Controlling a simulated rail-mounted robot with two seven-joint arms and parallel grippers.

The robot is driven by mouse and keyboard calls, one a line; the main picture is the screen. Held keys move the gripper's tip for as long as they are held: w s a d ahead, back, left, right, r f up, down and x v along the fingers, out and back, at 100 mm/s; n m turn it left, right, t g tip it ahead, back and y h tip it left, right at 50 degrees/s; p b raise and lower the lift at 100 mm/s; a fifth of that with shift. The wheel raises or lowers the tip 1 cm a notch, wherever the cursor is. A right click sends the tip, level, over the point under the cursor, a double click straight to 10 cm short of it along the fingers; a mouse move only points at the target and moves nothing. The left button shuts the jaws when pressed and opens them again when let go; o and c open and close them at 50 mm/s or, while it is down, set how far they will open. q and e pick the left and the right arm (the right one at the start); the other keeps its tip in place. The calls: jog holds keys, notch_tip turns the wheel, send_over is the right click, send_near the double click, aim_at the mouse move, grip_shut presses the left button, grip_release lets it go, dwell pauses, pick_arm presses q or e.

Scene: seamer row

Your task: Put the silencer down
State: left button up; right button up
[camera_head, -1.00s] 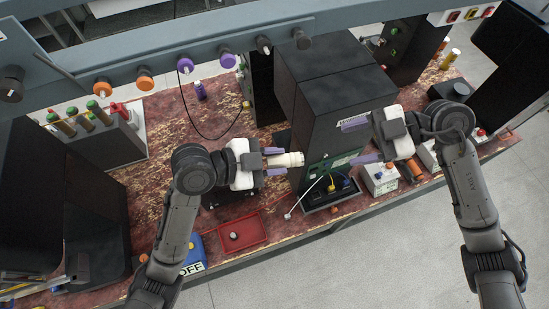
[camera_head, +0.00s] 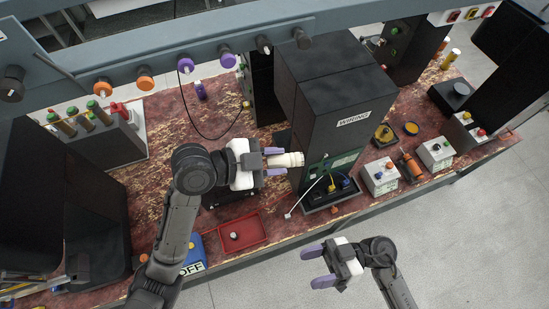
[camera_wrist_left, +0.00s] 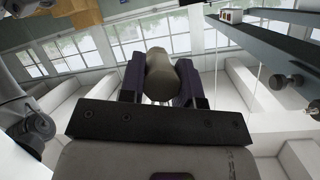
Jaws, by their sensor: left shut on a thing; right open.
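The silencer (camera_head: 291,160) is a cream, stepped cylinder. In the head view it lies sideways in my left gripper (camera_head: 275,161), its free end pointing right, close to the left side of the black cabinet (camera_head: 340,105) labelled WIRING. In the left wrist view the silencer (camera_wrist_left: 161,75) shows as a rounded grey-brown body between the two dark fingers of my left gripper (camera_wrist_left: 162,88), which is shut on it. My right gripper (camera_head: 316,268) is open and empty, over the floor in front of the bench. Whether the silencer touches the cabinet cannot be told.
A red tray (camera_head: 243,240) with a small round part lies at the bench's front edge. A blue box marked OFF (camera_head: 193,260) is left of it. White button boxes (camera_head: 381,177) stand right of the cabinet. An overhead rail (camera_head: 180,62) carries purple and orange knobs.

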notch_tip(320, 180, up, 6)
jog(key=w+d+m+t, duration=0.2)
jog(key=m+t, duration=1.3)
jog(key=t, duration=0.5)
jog(key=w+d+f+m+t+h, duration=0.1)
jog(key=w+d+m+h, duration=0.3)
jog(key=h, duration=0.5)
jog(key=w+d+f+m+t+h, duration=0.25)
jog(key=d+m+h, duration=0.3)
jog(key=h, duration=0.35)
jog(key=s+d+f+n+g+h, duration=0.1)
jog(key=s+f+n+g, duration=0.9)
jog(key=g, duration=0.5)
notch_tip(320, 180, down, 3)
jog(key=shift+s+r+n+g+h, duration=0.15)
jog(key=shift+s+n+g+h, duration=0.2)
jog(key=shift+s, duration=0.45)
